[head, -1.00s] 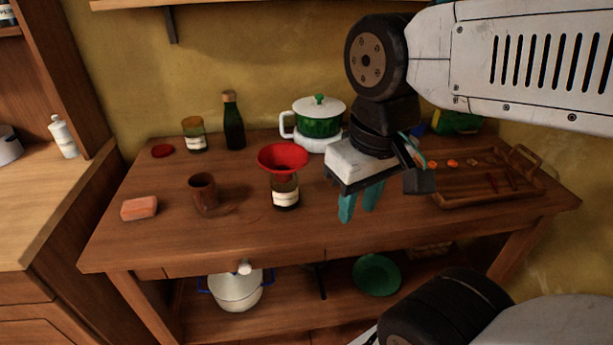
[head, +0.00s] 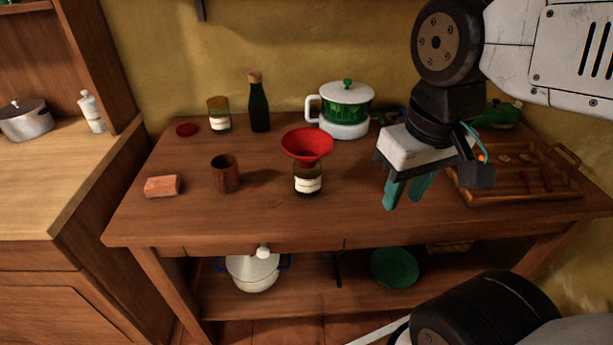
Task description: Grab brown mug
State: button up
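The brown mug (head: 225,175) stands upright on the wooden table (head: 250,222), left of the middle and near the front half. It is a plain dark brown cup with its opening facing up. My gripper (head: 405,192) is at the right part of the table, well to the right of the mug. Its two teal fingers point down, with a narrow gap between them, and nothing shows between them. Its height above the table is hard to judge.
A jar with a red funnel (head: 307,145) stands between mug and gripper. An orange-pink block (head: 162,186) lies left of the mug. A dark bottle (head: 259,105), amber jar (head: 219,117) and green-white pot (head: 345,105) stand behind. A wooden tray (head: 480,196) is at right.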

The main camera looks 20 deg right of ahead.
aim_at(225, 167)
jog(key=k, duration=0.5)
jog(key=u, duration=1.2)
jog(key=i, duration=1.15)
jog(key=z, duration=1.75)
